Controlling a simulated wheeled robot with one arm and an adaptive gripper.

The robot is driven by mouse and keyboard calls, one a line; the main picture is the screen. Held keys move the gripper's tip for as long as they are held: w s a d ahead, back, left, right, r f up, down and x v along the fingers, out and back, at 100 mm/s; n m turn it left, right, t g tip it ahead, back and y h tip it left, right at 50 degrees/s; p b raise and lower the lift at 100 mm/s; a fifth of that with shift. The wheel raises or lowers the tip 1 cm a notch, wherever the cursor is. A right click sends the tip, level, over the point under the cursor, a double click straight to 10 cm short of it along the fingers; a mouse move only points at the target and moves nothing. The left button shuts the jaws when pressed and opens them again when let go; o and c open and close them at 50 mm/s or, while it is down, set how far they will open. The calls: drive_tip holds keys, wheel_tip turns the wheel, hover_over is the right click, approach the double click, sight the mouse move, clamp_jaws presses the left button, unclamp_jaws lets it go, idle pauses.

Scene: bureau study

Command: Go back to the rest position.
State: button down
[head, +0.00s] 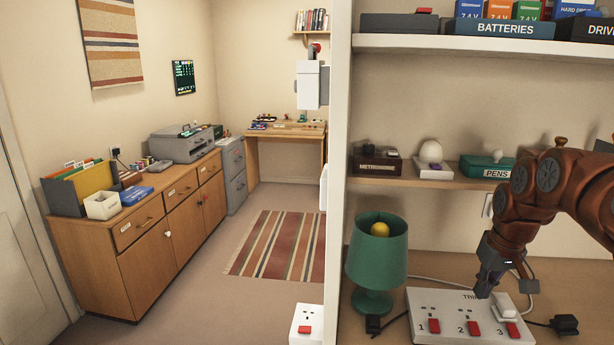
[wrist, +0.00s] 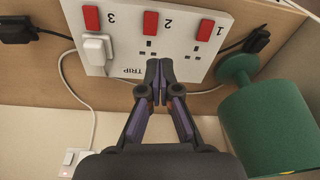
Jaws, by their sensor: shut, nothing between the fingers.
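My gripper (wrist: 160,82) is shut and empty, with its fingertips over the white socket board (wrist: 120,20) near the word TRIP. In the head view my gripper (head: 484,292) hangs above the same board (head: 440,303) on the desk at the lower right. The board has three numbered sockets with red switches. A white plug (wrist: 97,50) sits in socket 3; sockets 1 and 2 are empty. I cannot tell whether the fingertips touch the board.
A green lamp (head: 377,255) stands left of the board, close to my gripper in the wrist view (wrist: 270,125). Black plugs (head: 565,324) with cables lie beside the board. A shelf with a metronome (head: 377,161) and a pens case (head: 486,167) is above. Open floor (head: 210,275) lies left.

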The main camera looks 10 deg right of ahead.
drive_tip(key=s+a+n, duration=0.1)
drive_tip(key=s+a, duration=0.2)
drive_tip(key=a, duration=0.3)
drive_tip(key=s+a+n+g, duration=0.1)
drive_tip(key=s+a, duration=0.2)
drive_tip(key=a, duration=0.4)
drive_tip(key=s+a+n, duration=0.1)
drive_tip(key=s+a, duration=0.1)
drive_tip(key=a, duration=0.4)
drive_tip(key=s+a+f+g, duration=0.1)
drive_tip(key=s+a+f, duration=0.1)
drive_tip(key=s, duration=0.4)
drive_tip(key=s+a+f+m, duration=0.1)
drive_tip(key=s+a+f, duration=0.1)
drive_tip(key=s, duration=0.4)
drive_tip(key=s+a+f+g, duration=0.1)
drive_tip(key=s+a+f, duration=0.1)
drive_tip(key=s, duration=0.4)
drive_tip(key=shift+a+f+g, duration=0.3)
drive_tip(key=shift+a+f, duration=0.1)
drive_tip(key=shift+a, duration=0.4)
